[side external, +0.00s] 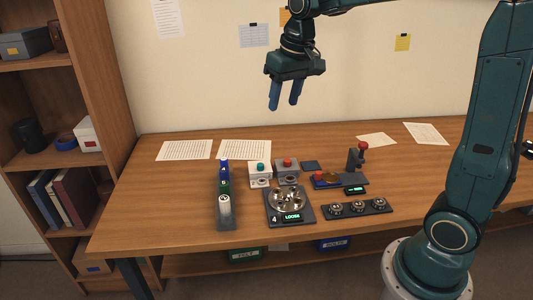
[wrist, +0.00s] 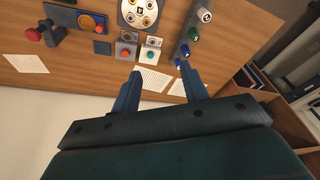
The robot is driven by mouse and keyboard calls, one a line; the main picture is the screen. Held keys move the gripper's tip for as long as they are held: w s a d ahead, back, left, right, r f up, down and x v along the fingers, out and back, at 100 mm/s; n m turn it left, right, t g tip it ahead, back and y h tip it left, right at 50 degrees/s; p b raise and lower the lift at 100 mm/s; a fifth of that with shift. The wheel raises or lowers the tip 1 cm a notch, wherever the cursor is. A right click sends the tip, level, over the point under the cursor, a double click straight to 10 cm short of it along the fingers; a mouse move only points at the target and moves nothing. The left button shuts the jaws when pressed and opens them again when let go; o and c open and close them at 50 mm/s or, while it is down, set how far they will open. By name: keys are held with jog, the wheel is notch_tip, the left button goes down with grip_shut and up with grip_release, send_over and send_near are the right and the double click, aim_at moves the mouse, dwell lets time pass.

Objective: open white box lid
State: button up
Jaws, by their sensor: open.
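A small white box (side external: 260,182) with a round teal knob on top stands on the table, left of a similar grey box (side external: 287,179) with a red knob. In the wrist view the white box (wrist: 152,43) lies ahead of the fingers, near the top middle. Its top looks closed, but the lid seam is too small to see. My gripper (side external: 284,106) is open and empty, high above the back of the table, with its fingers pointing down. In the wrist view the gripper (wrist: 160,70) shows its two blue fingers apart with nothing between them.
A rack (side external: 227,215) of cylinders stands left of the white box. A round-dish fixture (side external: 270,216) reading "LOOSE" is in front. A red-knobbed stand (side external: 354,170) and a tray (side external: 378,206) of small parts are to the right. Paper sheets (side external: 245,150) lie behind.

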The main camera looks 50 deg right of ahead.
jog(key=w+d+f+m+g, duration=0.1)
jog(key=w+d+f, duration=0.3)
jog(key=w+f, duration=0.3)
jog(key=m+g, duration=0.2)
send_over(260, 164)
notch_tip(260, 164, down, 8)
jog(key=shift+f, duration=0.15)
jog(key=shift+s+f, duration=0.1)
jog(key=shift+f, duration=0.1)
notch_tip(260, 164, down, 13)
jog(key=shift+f, duration=0.2)
grip_shut()
